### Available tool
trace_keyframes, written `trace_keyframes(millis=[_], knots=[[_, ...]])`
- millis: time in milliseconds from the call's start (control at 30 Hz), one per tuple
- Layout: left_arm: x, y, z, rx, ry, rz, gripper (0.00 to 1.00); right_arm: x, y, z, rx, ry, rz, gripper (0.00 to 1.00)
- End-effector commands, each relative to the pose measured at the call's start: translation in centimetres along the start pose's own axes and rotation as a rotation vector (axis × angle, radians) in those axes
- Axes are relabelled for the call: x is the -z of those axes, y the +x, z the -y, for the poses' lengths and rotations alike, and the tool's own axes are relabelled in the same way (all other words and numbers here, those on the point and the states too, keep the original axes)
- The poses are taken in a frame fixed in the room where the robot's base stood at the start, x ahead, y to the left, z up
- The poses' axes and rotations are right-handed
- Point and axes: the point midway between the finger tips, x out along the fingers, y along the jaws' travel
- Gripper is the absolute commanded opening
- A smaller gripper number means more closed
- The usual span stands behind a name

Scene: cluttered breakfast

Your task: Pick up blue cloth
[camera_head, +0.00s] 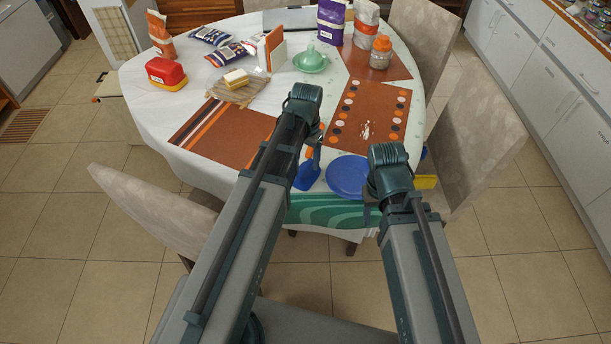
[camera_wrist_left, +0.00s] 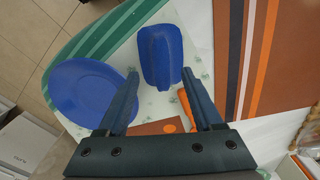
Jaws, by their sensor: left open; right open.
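A blue object (camera_wrist_left: 160,55) with a raised middle lies on the table between the fingertips of my left gripper (camera_wrist_left: 160,76) in the left wrist view. It also shows in the head view (camera_head: 308,175). It looks rather stiff, and I cannot tell whether it is the blue cloth. An orange part (camera_wrist_left: 185,105) lies close to it.
A round blue plate (camera_head: 348,178) lies beside the blue object. A green striped cloth (camera_head: 330,212) hangs at the front edge. A brown placemat (camera_head: 228,132), a board with butter (camera_head: 240,93) and several food packs stand farther back. Chairs (camera_head: 485,130) surround the table.

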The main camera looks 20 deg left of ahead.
Motion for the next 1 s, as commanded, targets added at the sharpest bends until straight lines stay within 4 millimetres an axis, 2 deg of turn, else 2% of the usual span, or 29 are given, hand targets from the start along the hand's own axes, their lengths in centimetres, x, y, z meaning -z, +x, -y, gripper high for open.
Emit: trace_keyframes(millis=[433,767,867,1000], knots=[[-0.1,4.8,0.2,0.0,0.0,0.0,0.68,0.3,4.8,0.5,0.0,0.0,0.0,0.5],[-0.1,5.1,0.2,0.0,0.0,0.0,0.68,0.3,5.0,0.5,0.0,0.0,0.0,0.5],[-0.1,5.1,0.2,0.0,0.0,0.0,0.53,0.3,5.0,0.5,0.0,0.0,0.0,0.5],[-0.1,5.1,0.2,0.0,0.0,0.0,0.28,0.3,5.0,0.5,0.0,0.0,0.0,0.5]])
